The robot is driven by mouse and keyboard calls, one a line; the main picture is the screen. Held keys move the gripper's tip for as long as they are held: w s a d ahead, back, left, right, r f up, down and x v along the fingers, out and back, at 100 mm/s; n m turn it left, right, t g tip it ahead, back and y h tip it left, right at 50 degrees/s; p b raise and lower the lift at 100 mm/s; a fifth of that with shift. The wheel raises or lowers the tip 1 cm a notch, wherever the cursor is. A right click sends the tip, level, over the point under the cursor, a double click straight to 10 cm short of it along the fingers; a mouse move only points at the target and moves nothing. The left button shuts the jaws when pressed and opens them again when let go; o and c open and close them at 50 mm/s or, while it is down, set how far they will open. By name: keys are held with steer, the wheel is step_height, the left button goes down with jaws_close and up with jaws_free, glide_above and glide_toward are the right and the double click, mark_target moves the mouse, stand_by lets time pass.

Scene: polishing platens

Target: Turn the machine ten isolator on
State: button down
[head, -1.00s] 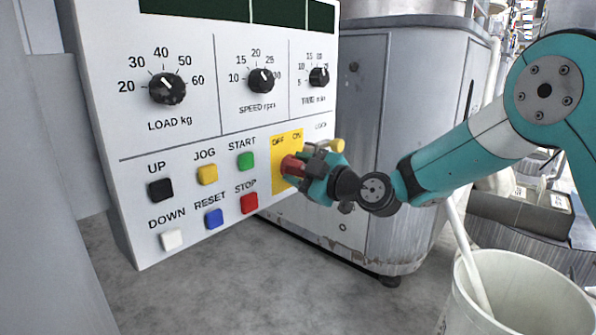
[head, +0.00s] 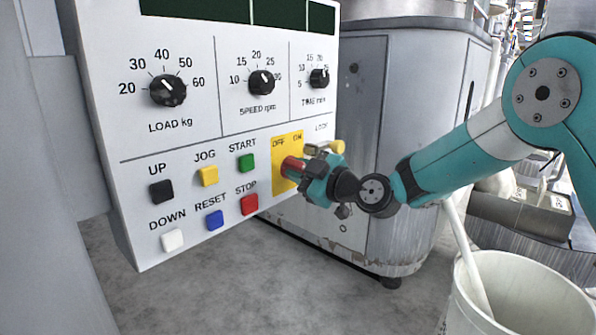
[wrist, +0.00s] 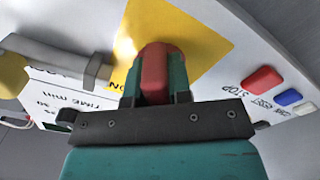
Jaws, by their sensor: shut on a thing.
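The isolator is a red rotary handle (head: 291,167) on a yellow plate (head: 281,147) marked OFF and ON, at the lower right of the white control panel. My gripper (head: 305,170) is at the plate, its teal fingers shut on the red handle. In the wrist view the red handle (wrist: 154,70) sits between the two fingers, in front of the yellow plate (wrist: 190,25). The gripper hides part of the handle, so I cannot tell exactly where it points. No machine number is readable.
A brass-coloured lock (head: 334,147) with a grey bar sits right beside the isolator, close to my gripper. The red STOP button (head: 249,204) and green START button (head: 247,162) are to the left. A white bucket (head: 520,290) stands at the lower right.

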steer(key=m+p, duration=0.1)
steer(key=m, duration=0.3)
steer(key=m+p, duration=0.2)
steer(key=m, duration=0.2)
steer(key=shift+r+m, duration=0.1)
steer(key=shift+m, duration=0.3)
steer(key=m+p, duration=0.3)
steer(key=m, duration=0.2)
steer(key=shift+r, duration=0.1)
steer(key=shift+s+m+p, duration=0.1)
steer(key=shift+m+p, duration=0.75)
steer(key=shift+m, duration=0.55)
steer(key=c, duration=1)
jaws_free()
steer(key=shift+c, duration=0.2)
